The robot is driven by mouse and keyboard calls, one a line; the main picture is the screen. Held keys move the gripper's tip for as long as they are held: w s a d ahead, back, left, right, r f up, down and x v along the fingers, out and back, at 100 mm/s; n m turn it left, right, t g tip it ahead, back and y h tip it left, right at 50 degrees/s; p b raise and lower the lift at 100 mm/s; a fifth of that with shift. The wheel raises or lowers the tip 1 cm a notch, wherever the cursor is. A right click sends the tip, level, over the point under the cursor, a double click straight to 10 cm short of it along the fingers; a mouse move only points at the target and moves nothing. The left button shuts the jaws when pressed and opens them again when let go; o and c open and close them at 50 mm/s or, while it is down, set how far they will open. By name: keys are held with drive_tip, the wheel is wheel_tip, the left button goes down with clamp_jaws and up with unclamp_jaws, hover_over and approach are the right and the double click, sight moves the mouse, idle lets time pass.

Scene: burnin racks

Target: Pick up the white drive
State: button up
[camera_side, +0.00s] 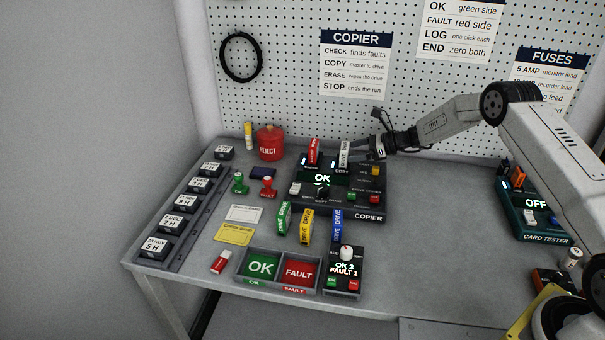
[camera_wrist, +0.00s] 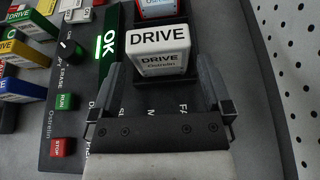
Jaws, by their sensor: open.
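The white drive (camera_side: 344,152) stands upright in a slot at the back of the copier (camera_side: 362,215). In the wrist view the white drive (camera_wrist: 158,50) shows its DRIVE label, between the fingers of my gripper (camera_wrist: 164,85). My gripper (camera_side: 372,150) is open, with one finger on each side of the drive. I cannot tell whether either finger touches it. The copier's screen (camera_side: 322,178) reads OK.
A red drive (camera_side: 313,150) stands in the copier left of the white one. Green (camera_side: 283,217), yellow (camera_side: 306,226) and blue (camera_side: 337,225) drives stand in front of the copier. A red REJECT can (camera_side: 270,143) is at the back left. The pegboard (camera_side: 290,70) rises behind.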

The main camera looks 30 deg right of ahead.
sight(345, 146)
drive_tip(key=shift+x, duration=1.9)
drive_tip(key=shift+r, duration=0.1)
drive_tip(key=c, duration=1.1)
drive_tip(key=shift+r, duration=0.2)
drive_tip(key=shift+r, duration=0.6)
drive_tip(key=shift+s+a+r, duration=0.3)
drive_tip(key=shift+s+r, duration=1.6)
drive_tip(key=shift+s, duration=0.4)
drive_tip(key=shift+s+a+r, duration=0.3)
drive_tip(key=shift+s+r, duration=1.6)
drive_tip(key=shift+s, duration=0.4)
drive_tip(key=shift+s+a+r, duration=0.3)
drive_tip(key=shift+s+r, duration=1.6)
drive_tip(key=shift+s, duration=0.45)
